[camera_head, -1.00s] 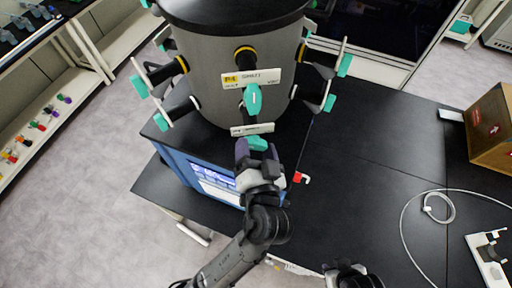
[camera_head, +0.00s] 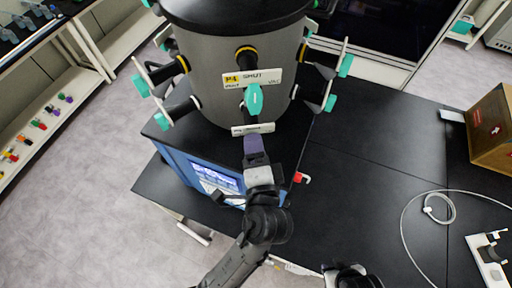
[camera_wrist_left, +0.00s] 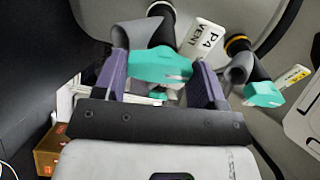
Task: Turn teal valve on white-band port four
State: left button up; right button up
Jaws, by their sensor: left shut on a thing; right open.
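The white-band port (camera_wrist_left: 160,10) shows in the left wrist view with a white "P4 VENT" label (camera_wrist_left: 203,40) beside it. Its teal valve handle (camera_wrist_left: 160,67) lies across between the two purple fingers of my left gripper (camera_wrist_left: 162,80), which is shut on it. In the head view my left gripper (camera_head: 255,147) is just below the lower white label (camera_head: 253,128) and hides this handle. The dark part of my right gripper (camera_head: 350,275) shows at the bottom edge, its fingers hard to make out; it is open and away from the valves.
A yellow-band port with its own teal handle (camera_head: 254,98) and "P4 SHUT" label (camera_head: 252,78) is directly above; that handle is close right in the wrist view (camera_wrist_left: 262,94). More teal valves (camera_head: 161,121) ring the grey chamber (camera_head: 215,85).

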pick_arm(q)
jog(key=shift+m, duration=0.9)
jog(key=o, duration=0.9)
jog(key=s, duration=0.4)
jog(key=s+d, duration=0.1)
jog(key=s, duration=0.4)
jog(key=s+d, duration=0.1)
jog(key=s, duration=0.3)
jog(key=shift+s, duration=0.35)
